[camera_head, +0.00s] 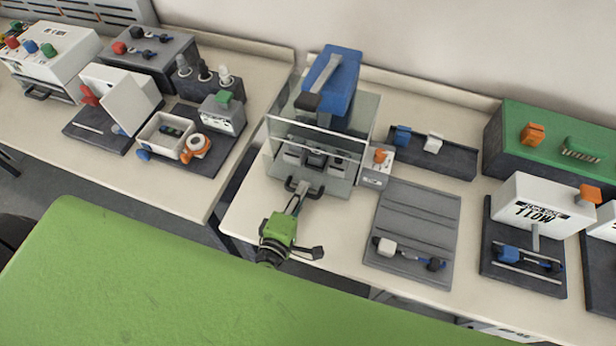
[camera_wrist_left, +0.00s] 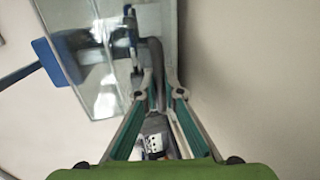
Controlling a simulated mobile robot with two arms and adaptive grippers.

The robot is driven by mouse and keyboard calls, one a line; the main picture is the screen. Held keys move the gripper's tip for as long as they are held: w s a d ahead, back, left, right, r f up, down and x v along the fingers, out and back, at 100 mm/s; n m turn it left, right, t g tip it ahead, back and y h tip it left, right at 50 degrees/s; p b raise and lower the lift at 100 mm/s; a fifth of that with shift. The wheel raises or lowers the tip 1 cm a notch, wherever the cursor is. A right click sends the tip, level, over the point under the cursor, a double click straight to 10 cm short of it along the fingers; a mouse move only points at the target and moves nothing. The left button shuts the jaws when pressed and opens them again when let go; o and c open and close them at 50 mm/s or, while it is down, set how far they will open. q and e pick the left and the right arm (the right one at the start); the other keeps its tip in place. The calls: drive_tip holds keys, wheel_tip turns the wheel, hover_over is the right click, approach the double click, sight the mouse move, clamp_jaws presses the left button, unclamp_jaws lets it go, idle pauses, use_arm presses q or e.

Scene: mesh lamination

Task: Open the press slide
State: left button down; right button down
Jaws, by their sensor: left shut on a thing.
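The press (camera_head: 337,83) stands at the back of the middle table, with a blue head, a lever and clear guard panels. Its slide (camera_head: 318,170) is a grey plate at the press's front, with a dark handle (camera_head: 303,187) on the front edge. My left gripper (camera_head: 298,190) reaches the handle from the front and is shut on it. In the left wrist view, the dark handle (camera_wrist_left: 156,72) lies between the fingers (camera_wrist_left: 155,92). The blue part and clear guard show beyond it. My right gripper is not in view.
A small white box with an orange knob (camera_head: 377,168) stands close on the slide's right. A grey ribbed mat (camera_head: 413,225) lies to the right, and a dark tray (camera_head: 450,157) behind it. The tabletop left of my gripper is bare. A gap separates the left table.

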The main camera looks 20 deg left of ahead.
use_arm(q)
drive_tip(key=v, duration=0.2)
drive_tip(key=f+v, duration=0.1)
drive_tip(key=v, duration=0.2)
drive_tip(key=f+v, duration=0.1)
drive_tip(key=v, duration=0.2)
drive_tip(key=shift+s+b, duration=0.35)
drive_tip(key=shift+b, duration=0.05)
drive_tip(key=shift+r, duration=0.1)
drive_tip(key=c, duration=2.4)
unclamp_jaws()
drive_tip(key=v, duration=1.2)
drive_tip(key=shift+r, duration=0.1)
